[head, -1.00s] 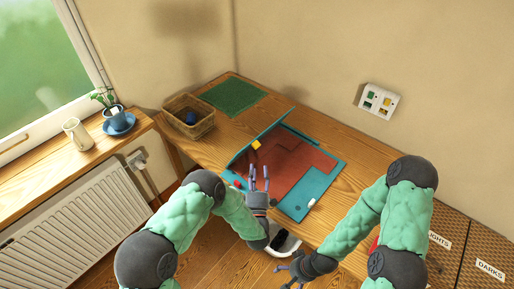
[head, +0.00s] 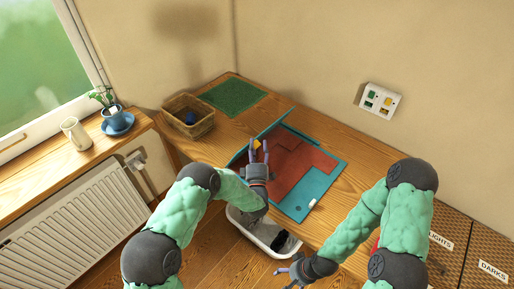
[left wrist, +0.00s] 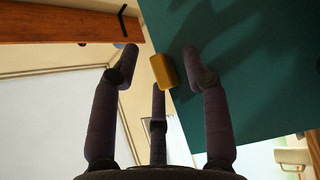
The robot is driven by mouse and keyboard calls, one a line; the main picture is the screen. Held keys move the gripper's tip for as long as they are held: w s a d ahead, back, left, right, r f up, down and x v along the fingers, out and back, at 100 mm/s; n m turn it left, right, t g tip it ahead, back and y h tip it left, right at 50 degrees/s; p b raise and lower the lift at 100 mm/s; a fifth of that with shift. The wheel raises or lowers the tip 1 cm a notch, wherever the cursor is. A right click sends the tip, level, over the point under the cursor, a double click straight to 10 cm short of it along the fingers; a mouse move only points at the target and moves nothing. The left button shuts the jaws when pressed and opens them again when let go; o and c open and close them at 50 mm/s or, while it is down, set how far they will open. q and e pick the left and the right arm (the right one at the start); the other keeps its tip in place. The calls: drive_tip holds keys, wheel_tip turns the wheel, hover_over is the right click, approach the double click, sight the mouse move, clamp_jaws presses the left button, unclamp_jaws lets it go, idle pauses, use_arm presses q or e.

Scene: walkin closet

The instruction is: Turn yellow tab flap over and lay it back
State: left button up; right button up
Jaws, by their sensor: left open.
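The yellow tab (head: 257,144) sits on the edge of a teal flap (head: 276,121) that stands tilted up at the back left of the red and teal board. In the left wrist view the yellow tab (left wrist: 163,70) juts from the flap's edge (left wrist: 230,75). My left gripper (head: 259,152) is open at the tab. In the wrist view its fingers (left wrist: 160,72) are spread on both sides of the tab; I cannot tell whether they touch it. My right gripper (head: 286,277) is low at the front, away from the board, its fingers apart and empty.
The board's red area (head: 298,160) lies on the wooden desk (head: 185,145). A wicker basket (head: 190,123) and green mat (head: 232,97) are behind. A white bin (head: 262,232) stands below the desk's front edge.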

use_arm(q)
clamp_jaws()
